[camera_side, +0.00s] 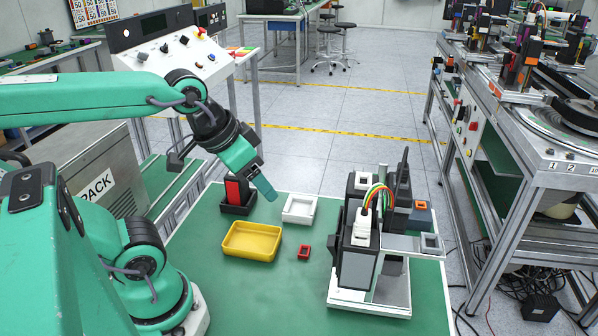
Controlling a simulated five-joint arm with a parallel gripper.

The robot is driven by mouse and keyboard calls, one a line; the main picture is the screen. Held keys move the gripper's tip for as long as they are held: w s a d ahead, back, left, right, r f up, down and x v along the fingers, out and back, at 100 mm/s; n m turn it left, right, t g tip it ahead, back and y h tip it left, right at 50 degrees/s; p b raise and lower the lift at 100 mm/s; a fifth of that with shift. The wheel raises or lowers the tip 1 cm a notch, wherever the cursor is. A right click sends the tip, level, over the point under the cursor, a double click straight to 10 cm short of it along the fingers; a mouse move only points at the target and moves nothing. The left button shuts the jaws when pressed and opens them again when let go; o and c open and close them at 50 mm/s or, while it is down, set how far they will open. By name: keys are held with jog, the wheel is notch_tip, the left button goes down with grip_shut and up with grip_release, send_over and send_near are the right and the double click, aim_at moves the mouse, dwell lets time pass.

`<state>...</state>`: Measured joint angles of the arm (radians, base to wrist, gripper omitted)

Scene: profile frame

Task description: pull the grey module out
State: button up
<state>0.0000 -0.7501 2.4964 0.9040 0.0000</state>
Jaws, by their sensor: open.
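The profile frame stands on the right of the green table, with a white base (370,302) and several upright modules. A dark grey module (356,268) stands upright in its near side, below a white plug (362,230) with coloured wires. I cannot tell for certain that this is the grey module of the task, as other grey parts stand behind it. My gripper (271,196) is open and empty. It hangs over the back of the table, left of the frame and well apart from it, pointing down and right. The gap between its fingers is hard to see from here.
A yellow tray (231,254), a white square tray (288,218) and a small red box (304,252) lie left of the frame. A black holder with a red block (234,192) stands behind them. A grey bracket (402,243) juts right from the frame. The front table is clear.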

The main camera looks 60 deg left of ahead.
notch_tip(320, 180, up, 12)
jog(key=w+d+m+g, duration=0.1)
jog(key=w+d+m, duration=0.1)
jog(key=w+d, duration=0.1)
jog(key=w+d+m+g, duration=0.2)
jog(key=w+d+m, duration=0.1)
jog(key=w+d, duration=0.1)
jog(key=w+d+m+g, duration=0.2)
jog(key=w+d+m, duration=0.1)
jog(key=w+d, duration=0.1)
jog(key=shift+d+r, duration=0.2)
jog(key=shift+d, duration=0.6)
jog(key=shift+w+d+f+m+g, duration=0.15)
jog(key=shift+w+d+f+m, duration=0.1)
jog(key=shift+d, duration=0.3)
jog(key=shift+w+d+f+m+g, duration=0.15)
jog(key=shift+w+d+m, duration=0.1)
jog(key=shift+d, duration=0.25)
send_over(361, 202)
jog(key=w+a, duration=0.2)
jog(key=shift+w+f, duration=0.1)
jog(key=shift+f, duration=2.3)
jog(key=shift+f, duration=0.15)
jog(key=shift+f, duration=3.75)
